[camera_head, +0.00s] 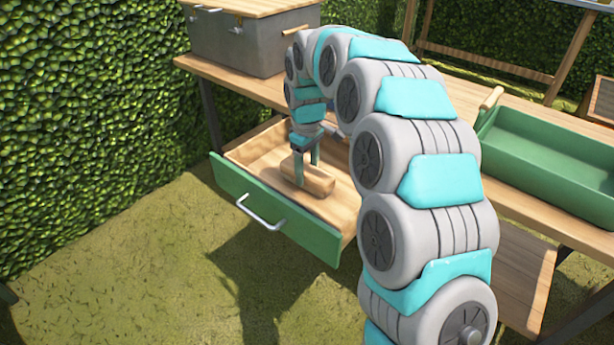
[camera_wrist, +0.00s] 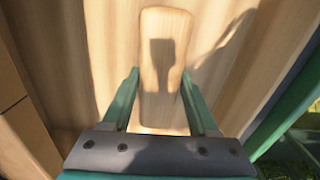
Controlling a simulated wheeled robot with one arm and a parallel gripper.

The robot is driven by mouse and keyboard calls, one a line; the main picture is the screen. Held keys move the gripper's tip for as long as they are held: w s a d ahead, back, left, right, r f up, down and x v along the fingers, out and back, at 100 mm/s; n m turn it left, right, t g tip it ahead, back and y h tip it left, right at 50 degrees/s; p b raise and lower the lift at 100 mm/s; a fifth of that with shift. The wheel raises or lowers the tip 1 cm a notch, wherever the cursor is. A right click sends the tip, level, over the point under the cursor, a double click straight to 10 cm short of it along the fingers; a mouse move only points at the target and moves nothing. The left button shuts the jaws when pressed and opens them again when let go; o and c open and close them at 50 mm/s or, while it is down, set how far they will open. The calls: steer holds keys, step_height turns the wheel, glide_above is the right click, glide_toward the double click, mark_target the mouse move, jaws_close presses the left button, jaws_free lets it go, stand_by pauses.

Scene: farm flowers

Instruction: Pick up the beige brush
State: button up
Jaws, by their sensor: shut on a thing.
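The beige brush (camera_head: 316,179) is a wooden block with rounded ends. It is inside the open wooden drawer (camera_head: 248,150) with the green front, under the table. My gripper (camera_head: 307,174) reaches down into the drawer with one finger on each side of the brush, shut on it. In the wrist view the brush (camera_wrist: 163,60) lies lengthwise between the green fingertips of my gripper (camera_wrist: 160,85), with a shadow on its top. I cannot tell whether the brush touches the drawer floor.
A green tray (camera_head: 545,150) with a wooden handle stands on the table at right. A grey metal box (camera_head: 235,42) with a wooden lid stands at the back left. A hedge (camera_head: 80,80) borders the left side. The grass (camera_head: 130,270) in front of the drawer is clear.

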mark_target(307, 169)
jaws_close()
stand_by(0.3)
step_height(307, 169, up, 10)
steer(key=shift+r, duration=0.1)
stand_by(0.5)
